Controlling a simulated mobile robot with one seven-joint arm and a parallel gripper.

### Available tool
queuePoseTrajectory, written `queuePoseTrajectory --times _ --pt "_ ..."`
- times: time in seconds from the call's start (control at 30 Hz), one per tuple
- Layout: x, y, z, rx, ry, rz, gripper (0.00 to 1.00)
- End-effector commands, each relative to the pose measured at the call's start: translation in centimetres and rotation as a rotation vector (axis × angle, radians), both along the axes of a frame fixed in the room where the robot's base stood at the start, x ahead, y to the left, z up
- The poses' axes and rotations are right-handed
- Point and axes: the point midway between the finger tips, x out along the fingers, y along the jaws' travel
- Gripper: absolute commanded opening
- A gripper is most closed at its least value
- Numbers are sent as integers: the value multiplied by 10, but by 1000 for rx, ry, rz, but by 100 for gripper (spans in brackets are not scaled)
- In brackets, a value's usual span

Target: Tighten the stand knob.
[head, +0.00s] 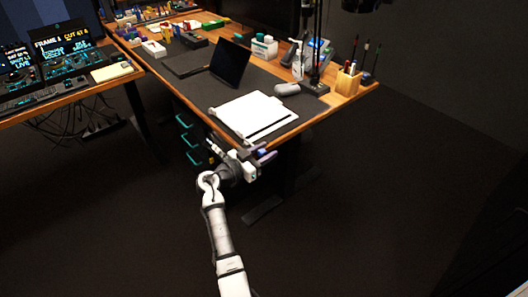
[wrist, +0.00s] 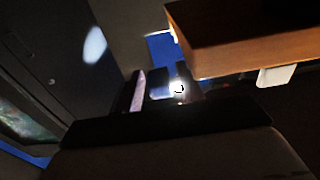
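I cannot make out the stand knob for certain in either view. My gripper (head: 264,155) is at the front edge of the wooden desk (head: 318,113), low and just outside it in the head view. In the wrist view my gripper (wrist: 161,92) shows two fingers standing apart, with a dark gap between them and no clearly held thing. A small bright glint shows at the right finger; what it belongs to is too dark to tell. The desk's wooden edge (wrist: 240,45) is close by at the upper right of the wrist view.
A white flat panel (head: 254,114) lies on the dark mat near the desk's front edge. Drawers with teal handles (head: 187,140) are under the desk. The floor at right is clear.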

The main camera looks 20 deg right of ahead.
Motion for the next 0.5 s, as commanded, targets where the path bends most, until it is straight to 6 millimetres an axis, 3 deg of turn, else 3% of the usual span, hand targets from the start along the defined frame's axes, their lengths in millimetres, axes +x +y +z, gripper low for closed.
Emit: queuePoseTrajectory --times 0.03,0.33,0.5 --pt "0 0 0 0 0 0 38" --pt "0 1 0 0 0 0 0" --pt "0 1 0 3 1 0 0"
